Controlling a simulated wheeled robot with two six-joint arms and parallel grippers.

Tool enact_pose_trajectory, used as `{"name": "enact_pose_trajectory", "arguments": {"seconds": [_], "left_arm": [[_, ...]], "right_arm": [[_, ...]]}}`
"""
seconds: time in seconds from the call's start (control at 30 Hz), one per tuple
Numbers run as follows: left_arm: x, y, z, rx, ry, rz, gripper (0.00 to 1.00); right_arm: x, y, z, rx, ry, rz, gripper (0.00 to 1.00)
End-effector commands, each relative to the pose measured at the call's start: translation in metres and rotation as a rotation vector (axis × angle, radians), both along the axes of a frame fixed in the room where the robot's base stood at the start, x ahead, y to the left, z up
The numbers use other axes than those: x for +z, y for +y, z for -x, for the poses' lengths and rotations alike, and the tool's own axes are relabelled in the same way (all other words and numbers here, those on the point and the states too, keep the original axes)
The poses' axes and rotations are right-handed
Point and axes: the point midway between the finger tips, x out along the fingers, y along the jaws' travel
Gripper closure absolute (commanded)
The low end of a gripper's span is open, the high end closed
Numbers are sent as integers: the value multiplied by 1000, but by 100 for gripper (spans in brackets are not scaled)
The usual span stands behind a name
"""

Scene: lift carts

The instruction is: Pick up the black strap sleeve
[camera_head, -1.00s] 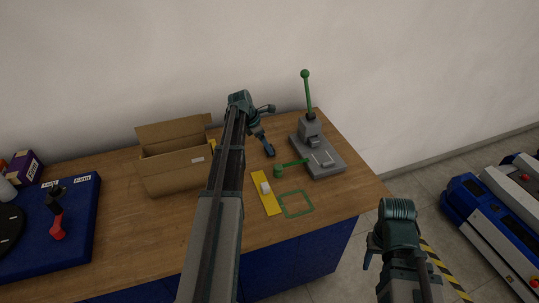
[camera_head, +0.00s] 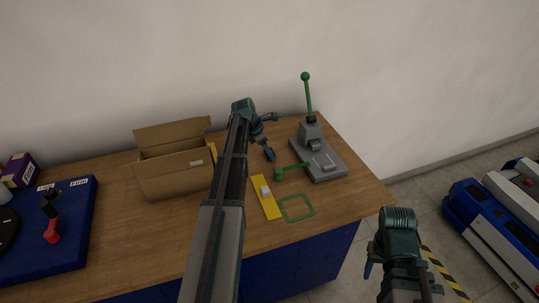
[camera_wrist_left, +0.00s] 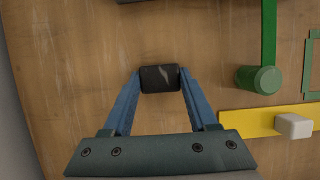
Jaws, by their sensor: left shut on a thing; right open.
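In the head view my left gripper (camera_head: 269,154) is low over the bench, left of the grey lever press, and the sleeve is not clearly visible. My right gripper (camera_head: 371,258) is open and empty, off the bench's right end.
The grey press (camera_head: 320,160) with a green lever stands right of my left gripper. A green-handled tool (camera_wrist_left: 259,79), a yellow strip (camera_wrist_left: 245,122) with a white block (camera_wrist_left: 292,126), and a green square outline (camera_head: 297,208) lie nearby. An open cardboard box (camera_head: 172,178) stands left.

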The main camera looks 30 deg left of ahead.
Motion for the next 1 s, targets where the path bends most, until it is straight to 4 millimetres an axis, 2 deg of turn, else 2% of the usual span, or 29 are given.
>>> {"name": "enact_pose_trajectory", "arguments": {"seconds": [0.27, 0.47, 1.0], "left_arm": [[2, 0, 0, 0, 0, 0, 95], [16, 0, 0, 0, 0, 0, 95], [94, 0, 0, 0, 0, 0, 95]], "right_arm": [[2, 0, 0, 0, 0, 0, 50], [16, 0, 0, 0, 0, 0, 50], [94, 0, 0, 0, 0, 0, 50]]}}
